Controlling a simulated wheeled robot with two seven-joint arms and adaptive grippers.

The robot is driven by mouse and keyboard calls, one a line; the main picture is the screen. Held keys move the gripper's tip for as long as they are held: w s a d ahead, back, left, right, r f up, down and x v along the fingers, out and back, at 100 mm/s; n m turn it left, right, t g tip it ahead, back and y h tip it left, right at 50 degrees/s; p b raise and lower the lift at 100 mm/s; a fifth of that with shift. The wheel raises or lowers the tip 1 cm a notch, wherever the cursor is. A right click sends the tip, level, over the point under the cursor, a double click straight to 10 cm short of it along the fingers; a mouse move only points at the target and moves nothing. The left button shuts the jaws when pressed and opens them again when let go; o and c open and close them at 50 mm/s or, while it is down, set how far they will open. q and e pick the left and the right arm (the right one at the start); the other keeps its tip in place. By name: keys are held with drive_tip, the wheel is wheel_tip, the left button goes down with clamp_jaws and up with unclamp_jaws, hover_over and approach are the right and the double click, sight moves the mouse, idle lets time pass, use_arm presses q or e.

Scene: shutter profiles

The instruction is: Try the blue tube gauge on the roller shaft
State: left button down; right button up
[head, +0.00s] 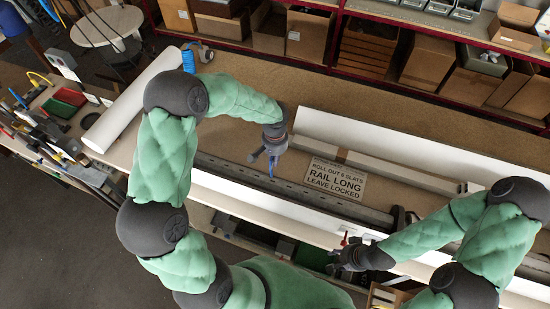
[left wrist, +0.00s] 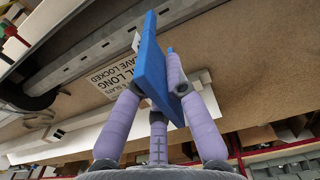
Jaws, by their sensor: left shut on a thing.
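My left gripper (head: 272,160) is above the bench, over the grey slotted rail. In the left wrist view its fingers (left wrist: 160,92) are shut on a flat blue piece (left wrist: 150,62), which sticks up tilted between them. A long grey slotted rail or shaft (head: 318,196) runs along the bench, apart from the blue piece. My right gripper (head: 340,258) is by the bench's front edge, near a small red part (head: 344,239); its finger gap is unclear.
A sign (head: 336,179) reading "RAIL LONG, LEAVE LOCKED" lies behind the rail. Long white profiles (head: 400,145) lie on the bench. A white roll (head: 132,100) with a blue piece (head: 188,61) at its end is at left. Boxes (head: 428,62) fill the back shelf.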

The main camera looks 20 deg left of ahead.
use_arm(q)
drive_tip(key=shift+f+b, duration=3.9)
drive_tip(key=shift+f, duration=0.4)
drive_tip(key=shift+f+b, duration=0.6)
drive_tip(key=shift+f, duration=0.1)
drive_tip(key=shift+r, duration=0.1)
drive_tip(key=shift+r+p, duration=1.8)
drive_tip(key=shift+r, duration=1.15)
